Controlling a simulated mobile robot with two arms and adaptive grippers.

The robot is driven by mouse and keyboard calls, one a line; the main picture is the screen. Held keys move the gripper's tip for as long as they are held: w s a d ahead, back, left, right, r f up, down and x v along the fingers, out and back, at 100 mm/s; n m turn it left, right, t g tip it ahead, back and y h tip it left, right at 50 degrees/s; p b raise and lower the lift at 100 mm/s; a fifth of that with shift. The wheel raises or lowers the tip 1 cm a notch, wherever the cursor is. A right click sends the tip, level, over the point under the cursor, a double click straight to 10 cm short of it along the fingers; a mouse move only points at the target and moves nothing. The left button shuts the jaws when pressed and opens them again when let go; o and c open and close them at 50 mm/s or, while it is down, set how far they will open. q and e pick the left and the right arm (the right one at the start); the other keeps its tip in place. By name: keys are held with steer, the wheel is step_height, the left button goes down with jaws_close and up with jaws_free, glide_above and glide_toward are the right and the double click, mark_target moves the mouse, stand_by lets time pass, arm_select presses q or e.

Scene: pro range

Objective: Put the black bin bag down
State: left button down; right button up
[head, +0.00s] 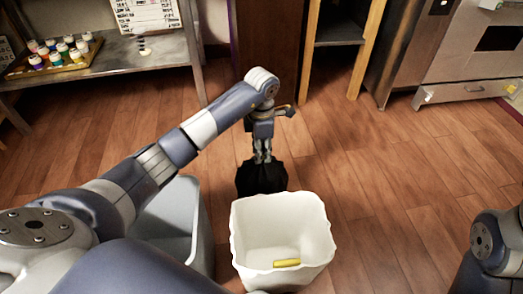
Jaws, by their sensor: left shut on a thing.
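The black bin bag (262,179) hangs below my left gripper (262,158), just behind the white bin in the head view. My left gripper points down and is shut on the top of the bag. The bag's lower part is hidden by the white bin's rim, so I cannot tell whether it touches the floor. My right gripper is not in view; only part of my right arm shows at the lower right.
A white bin (318,230) with a yellow item (286,263) inside stands in front. A grey bin (203,225) stands left of it, partly behind my left arm. A metal table (130,52) with small jars is at upper left. Wooden floor (400,185) is clear to the right.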

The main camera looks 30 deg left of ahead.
arm_select(q)
steer(key=shift+f, duration=0.1)
steer(key=c, duration=1.3)
jaws_free()
